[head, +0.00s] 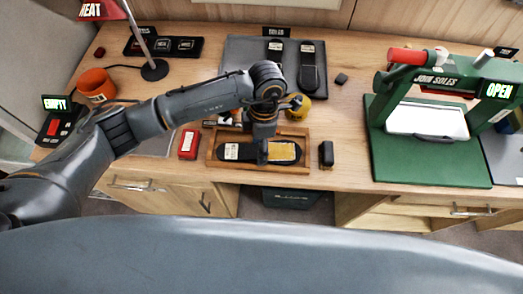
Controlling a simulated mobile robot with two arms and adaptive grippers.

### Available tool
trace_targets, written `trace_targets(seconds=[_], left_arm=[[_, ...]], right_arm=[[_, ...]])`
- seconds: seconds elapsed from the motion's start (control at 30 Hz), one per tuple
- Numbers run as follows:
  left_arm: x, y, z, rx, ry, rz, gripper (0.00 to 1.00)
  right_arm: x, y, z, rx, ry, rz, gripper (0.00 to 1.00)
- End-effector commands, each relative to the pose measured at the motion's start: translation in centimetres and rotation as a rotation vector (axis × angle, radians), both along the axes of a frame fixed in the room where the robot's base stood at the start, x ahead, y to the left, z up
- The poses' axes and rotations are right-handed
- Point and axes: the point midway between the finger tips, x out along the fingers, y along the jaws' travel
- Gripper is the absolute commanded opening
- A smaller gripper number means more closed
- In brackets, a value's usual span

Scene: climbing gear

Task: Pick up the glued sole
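A black sole (256,152) lies in a shallow wooden tray (212,158) near the front of the bench. It has a white label at its left end and a yellow patch, perhaps the glue, on its right part. My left gripper (264,157) points down over the middle of this sole and hides part of it. I cannot tell whether its fingers are open or shut, or whether they touch the sole. My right gripper is not in view. Two more dark soles (311,66) lie on a dark mat (241,82) at the back.
A green press (428,165) marked "JOIN SOLES" with an "OPEN" display stands at the right. A red box (188,145) and a black block (326,154) flank the tray. A yellow pot (299,107) is behind it.

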Motion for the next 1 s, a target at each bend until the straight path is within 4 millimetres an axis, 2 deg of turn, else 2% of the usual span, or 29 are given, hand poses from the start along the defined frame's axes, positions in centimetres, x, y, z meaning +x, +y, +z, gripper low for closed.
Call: trace_targets(seconds=[0.03,0.1,0.47,0.63,0.7,0.77,0.83,1.0], left_arm=[[0.0,0.0,0.0,0.000,0.001,0.001,0.29],[0.0,0.0,0.0,0.000,0.002,0.001,0.16],[-0.1,0.0,0.0,-0.001,0.004,0.001,0.15],[0.0,-0.1,0.6,-0.001,0.003,0.002,0.15],[0.0,-0.1,1.3,-0.002,0.002,0.002,0.14],[0.0,-0.1,2.1,-0.003,0.000,0.000,0.05],[-0.1,0.0,3.2,-0.002,-0.002,-0.002,0.05],[-2.9,0.0,6.3,-0.005,-0.004,-0.006,0.05]], right_arm=[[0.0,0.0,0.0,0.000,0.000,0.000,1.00],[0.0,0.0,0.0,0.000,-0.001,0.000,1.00],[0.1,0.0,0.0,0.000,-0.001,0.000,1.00],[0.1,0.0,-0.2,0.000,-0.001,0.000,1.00],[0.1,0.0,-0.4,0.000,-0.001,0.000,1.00],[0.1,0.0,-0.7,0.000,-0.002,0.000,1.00],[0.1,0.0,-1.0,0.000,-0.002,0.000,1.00],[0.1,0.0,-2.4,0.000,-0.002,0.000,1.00]])
